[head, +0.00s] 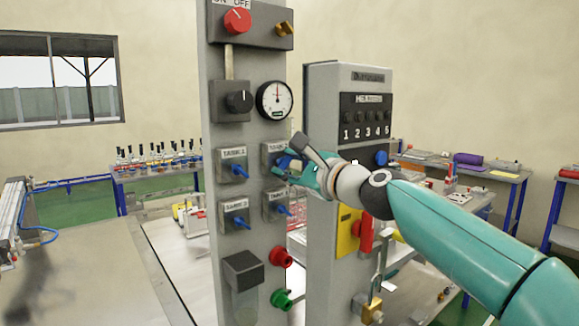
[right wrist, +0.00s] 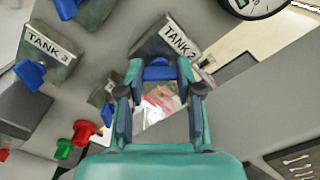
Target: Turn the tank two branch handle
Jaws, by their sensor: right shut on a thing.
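The tank two valve box (head: 269,151) is at the upper right of a group of valve boxes on the grey panel in the head view. Its label, TANK 2 (right wrist: 180,40), reads clearly in the right wrist view. The blue tank two branch handle (right wrist: 158,70) shows between the fingertips there. My right gripper (head: 291,160) is at this handle, coming from the right, and partly hides it in the head view. The gripper (right wrist: 160,88) is shut on the handle, with a finger on each side. My left gripper is not in view.
The other blue handles, including tank one (head: 239,170), sit close by. Red (head: 281,257) and green (head: 283,299) knobs are below. A second grey cabinet (head: 322,110) stands just right, behind my right arm.

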